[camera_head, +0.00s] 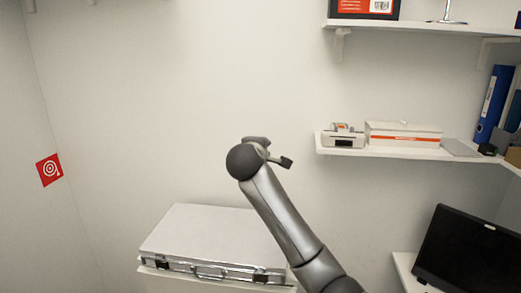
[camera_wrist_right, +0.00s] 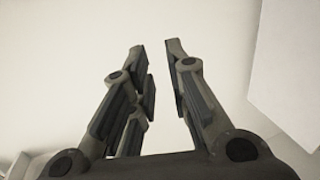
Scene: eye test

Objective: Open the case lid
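The case (camera_head: 208,236) is silver-white and lies flat with its lid shut on a white stand at the lower left of the head view. Its front edge faces me, with a handle (camera_head: 208,271) in the middle and a dark latch on each side. My right arm rises from the bottom right and covers part of the case's right side. My right gripper (camera_head: 282,160) is well above and behind the case, against the wall. In the right wrist view my right gripper (camera_wrist_right: 157,58) is open, with nothing between its fingers. My left gripper is not in view.
A wall shelf (camera_head: 390,152) at the right holds a small device (camera_head: 343,138), a white and orange box (camera_head: 403,134) and binders (camera_head: 493,104). A dark monitor (camera_head: 470,252) stands at the lower right. The space left of the case is clear.

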